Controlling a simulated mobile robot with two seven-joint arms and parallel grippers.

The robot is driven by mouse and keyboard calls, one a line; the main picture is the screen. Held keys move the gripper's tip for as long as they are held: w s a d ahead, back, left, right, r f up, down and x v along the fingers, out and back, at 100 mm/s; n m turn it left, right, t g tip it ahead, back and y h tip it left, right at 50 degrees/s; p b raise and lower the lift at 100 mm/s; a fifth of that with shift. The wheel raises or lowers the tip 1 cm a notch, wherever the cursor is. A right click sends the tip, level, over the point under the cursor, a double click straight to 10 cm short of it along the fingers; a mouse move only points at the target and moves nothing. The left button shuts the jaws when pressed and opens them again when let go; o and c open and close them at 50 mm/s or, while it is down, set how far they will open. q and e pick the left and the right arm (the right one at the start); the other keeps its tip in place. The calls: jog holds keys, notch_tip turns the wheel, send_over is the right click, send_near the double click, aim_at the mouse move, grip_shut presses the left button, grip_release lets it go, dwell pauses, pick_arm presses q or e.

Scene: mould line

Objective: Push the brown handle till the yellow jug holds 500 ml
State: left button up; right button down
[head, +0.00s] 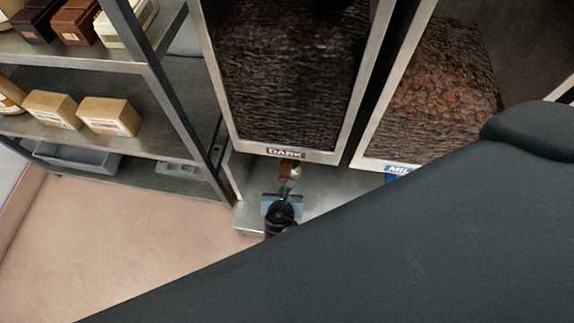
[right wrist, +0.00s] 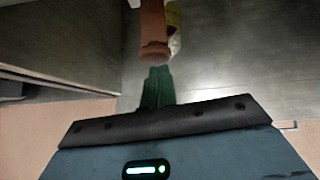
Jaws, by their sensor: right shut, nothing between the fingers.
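The brown handle (head: 285,169) is under the dispenser labelled DARK in the head view. In the right wrist view the brown handle (right wrist: 153,32) hangs in from the top edge. A pale yellow thing (right wrist: 174,28) shows just behind and right of it; it may be the yellow jug, but most of it is hidden, so its fill cannot be read. My right gripper (right wrist: 158,72) is shut and empty, its fingertips just below the handle's end in the picture; I cannot tell if they touch. It also shows in the head view (head: 285,191). My left gripper is not in view.
The DARK dispenser (head: 285,75) holds dark pieces; a second dispenser (head: 425,95) with browner pieces stands to its right. A metal shelf rack (head: 95,143) with boxes and a grey tray (head: 75,157) is at left. My dark arm covers the lower right. The floor at lower left is clear.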

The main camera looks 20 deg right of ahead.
aim_at(285, 181)
jog(key=shift+w, duration=0.1)
dwell(0.4)
jog(key=shift+w+d+r, duration=0.1)
jog(key=shift+w+d, duration=0.35)
jog(key=shift+w, duration=0.2)
jog(key=shift+w+d, duration=0.45)
jog(key=shift+w, duration=0.15)
